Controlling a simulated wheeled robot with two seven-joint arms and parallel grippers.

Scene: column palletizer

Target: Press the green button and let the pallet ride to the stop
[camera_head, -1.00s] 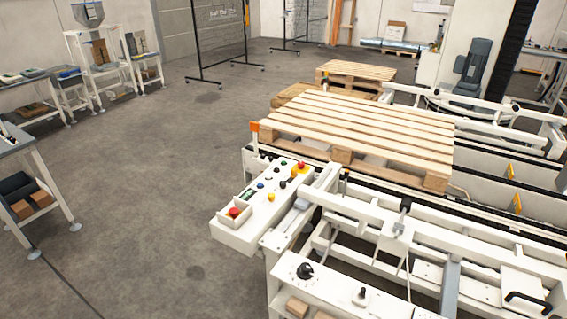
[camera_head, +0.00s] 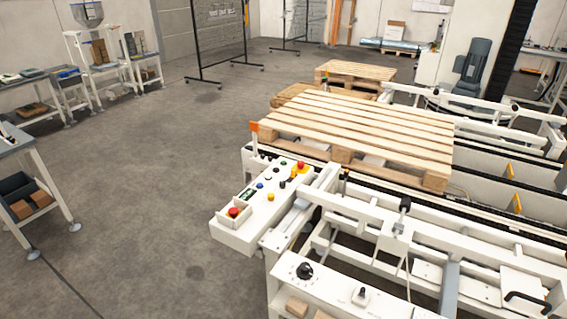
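A white control panel (camera_head: 228,234) stands at the near end of the conveyor frame. It carries several small coloured buttons, among them a dark green button (camera_head: 283,163), a yellow one and red ones. A wooden pallet (camera_head: 365,130) lies on the conveyor (camera_head: 510,226), behind and to the right of the panel. Neither of my grippers is in view.
More wooden pallets (camera_head: 356,72) are behind the first one. A white machine frame with a black knob (camera_head: 304,271) fills the near right. A bench with bins (camera_head: 24,193) stands at the left. The grey floor between is clear.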

